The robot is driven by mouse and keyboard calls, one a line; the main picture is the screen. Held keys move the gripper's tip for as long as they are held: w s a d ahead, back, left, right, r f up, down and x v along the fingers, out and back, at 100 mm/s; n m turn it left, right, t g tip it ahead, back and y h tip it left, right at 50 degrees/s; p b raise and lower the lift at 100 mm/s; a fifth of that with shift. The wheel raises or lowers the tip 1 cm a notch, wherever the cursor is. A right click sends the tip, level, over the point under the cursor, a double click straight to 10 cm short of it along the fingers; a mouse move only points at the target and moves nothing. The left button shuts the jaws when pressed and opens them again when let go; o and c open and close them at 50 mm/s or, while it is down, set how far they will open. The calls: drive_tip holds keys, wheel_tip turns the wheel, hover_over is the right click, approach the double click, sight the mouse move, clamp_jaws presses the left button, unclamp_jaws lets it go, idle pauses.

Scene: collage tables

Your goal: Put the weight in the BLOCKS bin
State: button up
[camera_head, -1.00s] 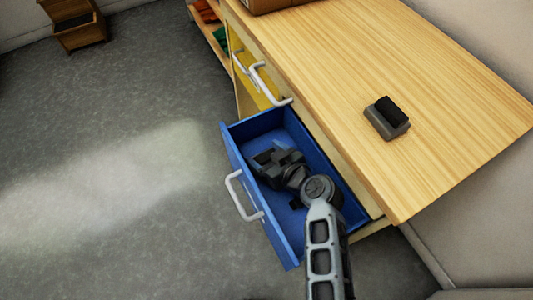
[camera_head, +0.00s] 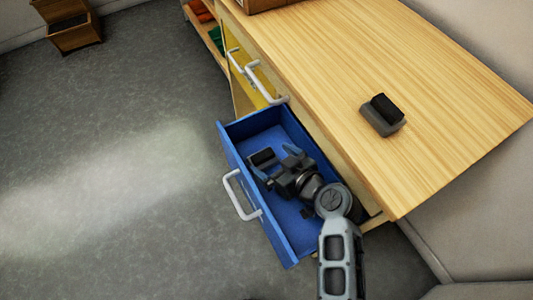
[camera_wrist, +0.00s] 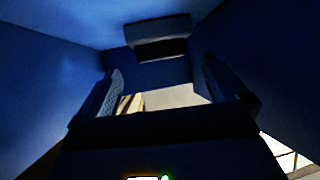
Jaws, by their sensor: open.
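A small dark block with a grey edge (camera_head: 262,157), possibly the weight, lies in the open blue drawer (camera_head: 228,150). A similar black-and-grey object (camera_head: 383,115) rests on the wooden tabletop; which one is the weight I cannot tell for sure. My gripper (camera_head: 276,163) is inside the drawer, its fingers open and pointing toward the block. In the wrist view the block (camera_wrist: 158,33) sits beyond and between the open fingertips (camera_wrist: 163,84), with a gap before it. No BLOCKS label is readable in any view.
A yellow drawer (camera_head: 252,85) is beside the blue one. A brown wooden bin (camera_head: 75,37) stands on the floor at the far left. Open grey floor lies left.

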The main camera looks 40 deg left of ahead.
drive_tip(key=shift+v, duration=1.3)
